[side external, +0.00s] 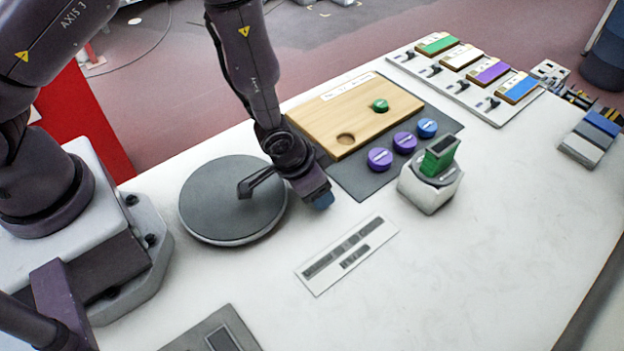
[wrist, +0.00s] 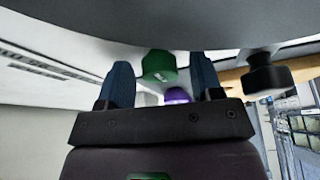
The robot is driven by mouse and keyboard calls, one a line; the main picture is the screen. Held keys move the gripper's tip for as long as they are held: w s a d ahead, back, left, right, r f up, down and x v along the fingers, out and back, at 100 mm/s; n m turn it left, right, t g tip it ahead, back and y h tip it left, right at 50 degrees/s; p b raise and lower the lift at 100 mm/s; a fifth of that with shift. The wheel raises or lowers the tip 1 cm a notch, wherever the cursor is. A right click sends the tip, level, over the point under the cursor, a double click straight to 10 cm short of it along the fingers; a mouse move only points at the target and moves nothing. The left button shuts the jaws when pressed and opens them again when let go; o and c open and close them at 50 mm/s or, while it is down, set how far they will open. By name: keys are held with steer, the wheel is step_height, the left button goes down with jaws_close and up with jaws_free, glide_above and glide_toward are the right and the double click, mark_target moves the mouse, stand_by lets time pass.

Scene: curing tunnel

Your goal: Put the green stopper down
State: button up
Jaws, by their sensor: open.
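Another green stopper (side external: 380,105) sits on the wooden board (side external: 385,125), which also has an empty round recess (side external: 345,138).
Two purple stoppers (side external: 380,158) and a blue one (side external: 427,128) stand on a dark mat (side external: 350,178). A white block (side external: 428,195) carries a green piece (side external: 438,155). A printed card (side external: 347,254) lies in front. A black knob (wrist: 268,78) is right of my fingers.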

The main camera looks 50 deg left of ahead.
steer(key=s+a+r, duration=0.2)
steer(key=r, duration=0.7)
steer(key=s+a+r, duration=0.2)
steer(key=s+r, duration=0.1)
steer(key=r, duration=0.6)
steer(key=s+a+r+n, duration=0.1)
steer(key=s+a+r, duration=0.2)
steer(key=r, duration=0.6)
steer(key=shift+o, duration=0.5)
steer(key=s+a+r+n+t, duration=0.1)
steer(key=s+a+r, duration=0.3)
steer(key=s+r, duration=0.3)
steer(key=shift+s+a+y, duration=0.4)
steer(key=shift+s, duration=0.35)
steer(key=shift+s+r, duration=0.2)
steer(key=shift+s, duration=0.05)
